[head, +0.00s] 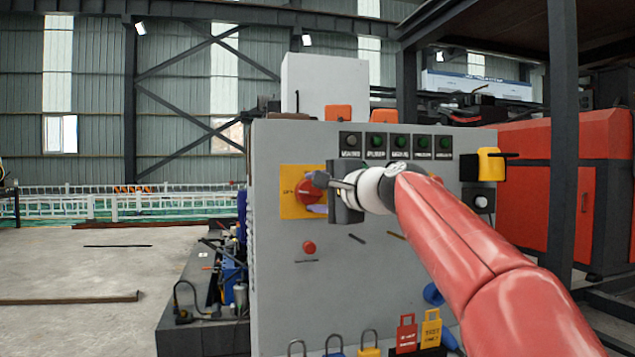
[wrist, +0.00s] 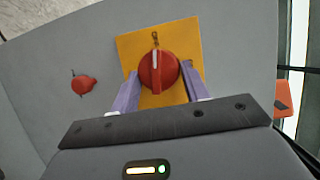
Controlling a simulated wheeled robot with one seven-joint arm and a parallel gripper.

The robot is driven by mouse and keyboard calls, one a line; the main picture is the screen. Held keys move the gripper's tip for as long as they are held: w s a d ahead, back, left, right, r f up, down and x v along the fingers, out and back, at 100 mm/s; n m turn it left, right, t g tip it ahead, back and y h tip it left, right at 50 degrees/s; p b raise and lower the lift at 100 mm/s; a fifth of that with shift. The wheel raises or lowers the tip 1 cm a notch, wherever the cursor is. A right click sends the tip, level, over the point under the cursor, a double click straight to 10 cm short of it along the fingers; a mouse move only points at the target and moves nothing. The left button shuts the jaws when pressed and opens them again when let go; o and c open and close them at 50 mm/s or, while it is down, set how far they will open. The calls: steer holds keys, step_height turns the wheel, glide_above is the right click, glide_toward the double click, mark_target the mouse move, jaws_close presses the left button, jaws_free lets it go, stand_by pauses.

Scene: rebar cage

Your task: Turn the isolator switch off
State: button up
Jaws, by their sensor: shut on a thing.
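The isolator switch is a round red knob (wrist: 158,72) with a raised grip bar, on a yellow plate (wrist: 127,47) fixed to the grey panel. In the wrist view the bar runs nearly upright in the picture, toward a small mark on the plate. My gripper (wrist: 160,78) is shut on the knob, with one purple finger at each side of it. In the head view the knob (head: 306,190) shows at the panel's upper left, with my gripper (head: 317,196) reaching it from the right and partly covering it and the yellow plate (head: 289,207).
A red push button (head: 309,247) sits below the switch. A row of dark indicators (head: 397,144) runs above, and a yellow box (head: 489,164) is at the upper right. Padlocks and tags (head: 407,334) hang along the bottom. Open floor (head: 80,270) lies left.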

steer(key=shift+n+g+p, duration=0.3)
steer(key=shift+n+p, duration=0.35)
steer(key=shift+n, duration=0.15)
steer(key=shift+h, duration=0.3)
steer(key=o, duration=1)
steer(key=shift+a, duration=0.1)
steer(key=b+v, duration=0.1)
steer(key=v, duration=0.7)
steer(key=shift+b, duration=0.4)
